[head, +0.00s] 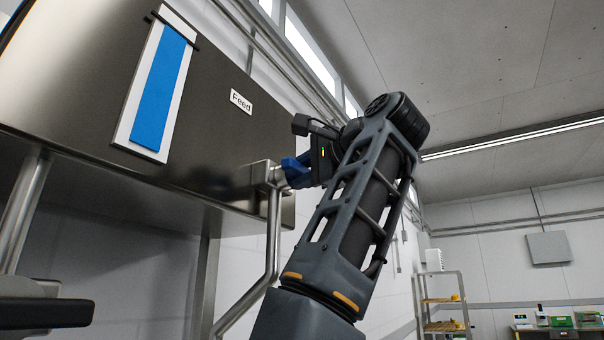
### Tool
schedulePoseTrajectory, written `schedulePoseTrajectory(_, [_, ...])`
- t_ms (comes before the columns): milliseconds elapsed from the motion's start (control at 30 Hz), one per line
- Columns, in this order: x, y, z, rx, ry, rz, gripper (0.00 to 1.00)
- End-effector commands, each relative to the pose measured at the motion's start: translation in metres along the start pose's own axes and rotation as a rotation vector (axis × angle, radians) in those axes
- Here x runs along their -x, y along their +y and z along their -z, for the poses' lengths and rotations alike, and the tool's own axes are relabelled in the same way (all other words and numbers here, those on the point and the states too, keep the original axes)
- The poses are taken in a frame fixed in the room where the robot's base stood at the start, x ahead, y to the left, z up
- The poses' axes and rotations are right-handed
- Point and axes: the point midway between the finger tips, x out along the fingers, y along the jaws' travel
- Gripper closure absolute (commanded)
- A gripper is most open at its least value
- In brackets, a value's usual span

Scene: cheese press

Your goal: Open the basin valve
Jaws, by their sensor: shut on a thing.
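The steel basin (215,130) fills the left of the head view and carries a small "Feed" label (241,102). Its valve has a steel body (264,176) on the lower right of the basin, with a steel pipe (271,235) running down from it. The blue valve handle (294,164) sticks out to the right of the valve body. My gripper (305,172) is at the handle and shut on it. The fingertips and part of the handle are hidden by the gripper and arm, and the handle's exact angle is hard to tell.
A blue and white level strip (158,90) is on the basin's face. Steel legs (24,205) stand beneath the basin. A shelf rack (444,300) and a bench with small devices (560,325) stand far off at right. The space right of my arm is clear.

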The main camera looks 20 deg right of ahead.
Motion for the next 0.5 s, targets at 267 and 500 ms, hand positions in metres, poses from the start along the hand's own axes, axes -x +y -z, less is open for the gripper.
schedulePoseTrajectory(267, [0.0001, 0.0046, 0.0011, 0.115, 0.002, 0.046, 1.00])
schedulePoseTrajectory(500, [-0.0002, 0.0062, 0.0013, 0.306, 0.003, 0.123, 1.00])
